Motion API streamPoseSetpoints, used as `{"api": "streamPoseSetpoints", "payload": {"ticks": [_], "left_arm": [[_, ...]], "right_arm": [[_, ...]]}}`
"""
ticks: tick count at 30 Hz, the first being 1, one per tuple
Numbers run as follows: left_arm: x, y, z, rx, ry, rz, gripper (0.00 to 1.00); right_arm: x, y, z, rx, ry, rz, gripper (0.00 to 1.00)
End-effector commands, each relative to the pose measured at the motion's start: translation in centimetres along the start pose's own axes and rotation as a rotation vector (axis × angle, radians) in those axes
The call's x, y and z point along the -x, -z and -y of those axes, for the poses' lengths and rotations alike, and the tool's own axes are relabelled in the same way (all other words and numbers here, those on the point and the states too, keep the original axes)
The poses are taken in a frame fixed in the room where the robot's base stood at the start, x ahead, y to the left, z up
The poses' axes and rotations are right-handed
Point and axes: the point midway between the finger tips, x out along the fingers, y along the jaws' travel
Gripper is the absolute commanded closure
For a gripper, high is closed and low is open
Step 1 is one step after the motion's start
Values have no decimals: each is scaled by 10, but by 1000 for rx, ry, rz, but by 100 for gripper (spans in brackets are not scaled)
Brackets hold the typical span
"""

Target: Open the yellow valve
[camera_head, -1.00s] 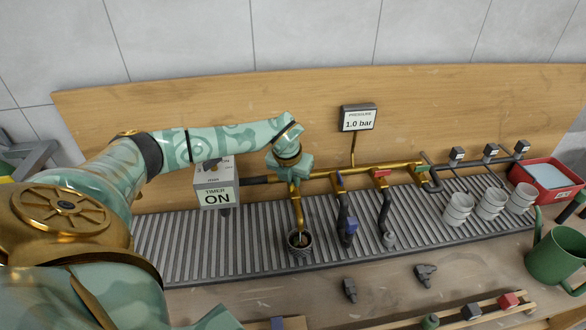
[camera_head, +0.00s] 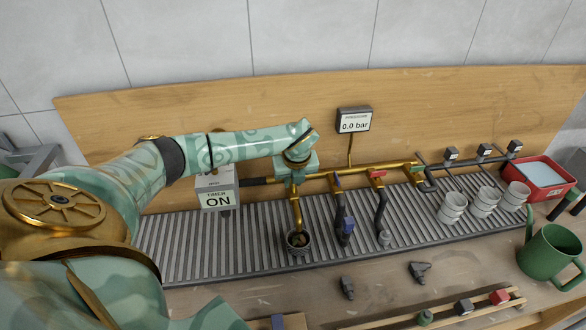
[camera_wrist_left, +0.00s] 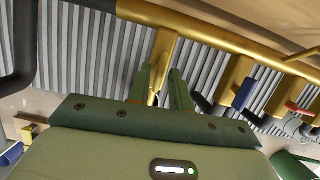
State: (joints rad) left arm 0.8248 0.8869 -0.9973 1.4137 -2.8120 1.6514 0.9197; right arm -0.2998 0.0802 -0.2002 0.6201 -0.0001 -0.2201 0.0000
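A brass manifold pipe (camera_head: 398,165) runs above a ribbed drain grate, with branches going down. The yellow valve cannot be made out in the head view, where my left gripper (camera_head: 295,178) covers the top of the leftmost brass branch. In the left wrist view, my green left fingers (camera_wrist_left: 162,92) stand apart on either side of the brass branch, with a gap at the right finger. Contact with a handle cannot be told. My right gripper is out of view.
A pot (camera_head: 298,241) stands under the leftmost spout. The pressure display (camera_head: 354,121) reads 0.0 bar, and the timer box (camera_head: 217,190) reads ON. White cups (camera_head: 452,207), a red tub (camera_head: 541,180) and a green watering can (camera_head: 549,256) stand at right.

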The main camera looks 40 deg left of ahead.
Motion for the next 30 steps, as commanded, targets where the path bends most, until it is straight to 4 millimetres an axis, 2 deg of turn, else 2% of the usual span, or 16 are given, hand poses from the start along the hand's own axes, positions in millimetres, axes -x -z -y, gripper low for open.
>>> {"api": "streamPoseSetpoints", "payload": {"ticks": [8,24,30], "left_arm": [[4,-1,0,-1,0,0,79],[65,-20,0,-2,0,0,79],[67,-21,0,-2,-1,-1,79]], "right_arm": [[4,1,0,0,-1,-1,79],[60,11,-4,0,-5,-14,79],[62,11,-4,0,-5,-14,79]]}}
